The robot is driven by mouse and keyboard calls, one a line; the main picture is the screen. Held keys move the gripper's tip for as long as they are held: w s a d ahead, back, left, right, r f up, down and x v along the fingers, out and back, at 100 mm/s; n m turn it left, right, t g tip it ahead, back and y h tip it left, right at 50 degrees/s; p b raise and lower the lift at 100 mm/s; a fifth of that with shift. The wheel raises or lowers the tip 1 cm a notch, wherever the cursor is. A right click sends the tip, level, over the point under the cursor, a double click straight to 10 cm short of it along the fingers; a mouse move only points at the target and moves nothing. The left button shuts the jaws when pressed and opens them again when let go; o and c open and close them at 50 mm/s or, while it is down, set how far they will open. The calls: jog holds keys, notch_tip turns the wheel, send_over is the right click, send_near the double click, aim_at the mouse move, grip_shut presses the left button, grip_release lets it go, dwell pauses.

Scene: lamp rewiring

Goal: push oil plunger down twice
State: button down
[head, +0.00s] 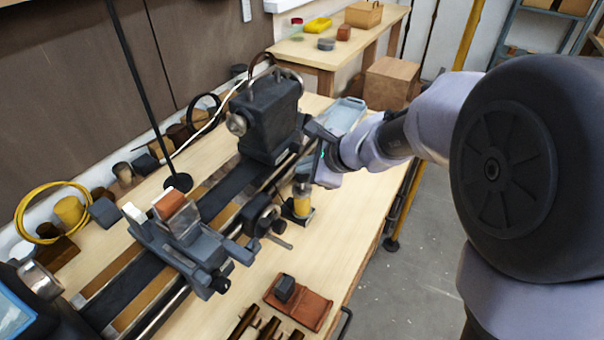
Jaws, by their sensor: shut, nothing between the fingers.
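The oiler (301,205) is a small cylinder with a yellow lower part, standing upright on a dark base beside the lathe bed. Its paler top, where the plunger would be, shows just below my gripper (311,172). My gripper reaches in from the right and is shut with nothing held. Its fingers are right over or against the top of the oiler; I cannot tell whether they touch it. The plunger itself is mostly hidden, and its height cannot be made out.
The dark lathe headstock (270,118) stands close behind and left of the oiler. The cross slide (180,240) with a handwheel (262,213) is at its left. A blue-grey tray (343,115) is behind. Bare bench lies to the right.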

aim_at(305, 177)
jog(key=shift+f+b, duration=0.95)
jog(key=shift+f, duration=0.05)
dwell(0.6)
jog(key=shift+r, duration=0.15)
jog(key=shift+r+p, duration=1.45)
jog(key=shift+r, duration=0.15)
jog(key=shift+r, duration=0.1)
notch_tip(305, 177, up, 5)
jog(key=p, duration=0.4)
